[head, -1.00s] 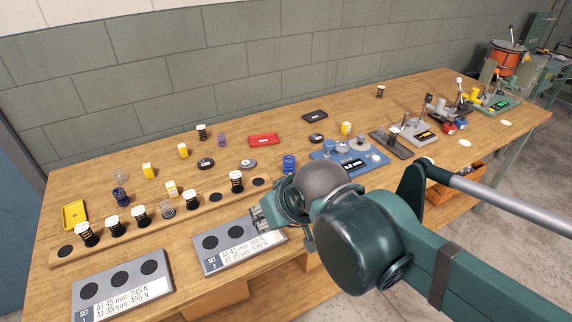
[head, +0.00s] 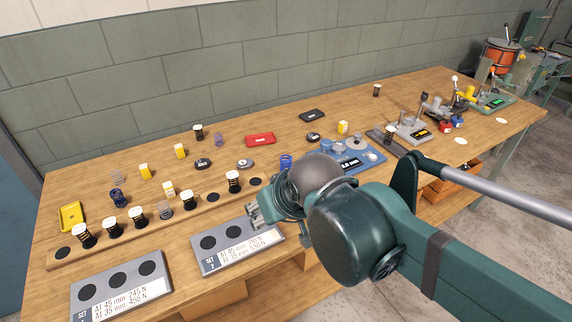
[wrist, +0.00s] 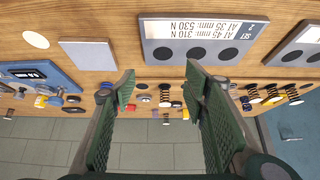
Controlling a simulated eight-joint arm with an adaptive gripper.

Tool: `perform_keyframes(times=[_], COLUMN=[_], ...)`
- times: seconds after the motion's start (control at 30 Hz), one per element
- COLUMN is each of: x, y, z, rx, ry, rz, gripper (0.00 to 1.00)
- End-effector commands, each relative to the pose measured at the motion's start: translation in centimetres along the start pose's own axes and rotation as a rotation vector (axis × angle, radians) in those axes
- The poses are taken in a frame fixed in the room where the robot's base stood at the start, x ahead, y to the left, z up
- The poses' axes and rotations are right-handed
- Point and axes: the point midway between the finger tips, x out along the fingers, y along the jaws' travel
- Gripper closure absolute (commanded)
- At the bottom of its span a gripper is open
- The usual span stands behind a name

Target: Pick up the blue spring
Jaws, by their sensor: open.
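Two dark blue springs show in the head view. One blue spring (head: 286,162) stands at the left side of the blue scale, close behind my arm. The other blue spring (head: 118,198) stands at the left, behind the wooden rack. A paler violet spring (head: 217,138) is farther back. My gripper (head: 254,211) is over the SET 2 plate's right end, apart from the springs. In the wrist view my gripper (wrist: 160,76) is open and empty, and blue springs show small beyond the fingers at left (wrist: 100,97) and right (wrist: 245,103).
A wooden rack (head: 215,197) holds several black-and-white capped springs. The blue scale (head: 368,163) stands right of the near blue spring. SET 1 (head: 120,280) and SET 2 (head: 237,244) plates lie at the front. A red tray (head: 260,139) is behind.

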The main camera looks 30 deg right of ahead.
Motion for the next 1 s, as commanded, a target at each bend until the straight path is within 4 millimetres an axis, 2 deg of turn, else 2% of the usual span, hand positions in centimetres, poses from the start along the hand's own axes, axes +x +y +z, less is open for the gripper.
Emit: perform_keyframes(times=[0.47,1.0], x=[-0.3,1.4], y=[1.8,4.7], z=[-5.6,-11.7], rx=[0.228,0.533], ry=[-0.089,-0.197], rz=[0.033,0.099], gripper=[0.56,0.56])
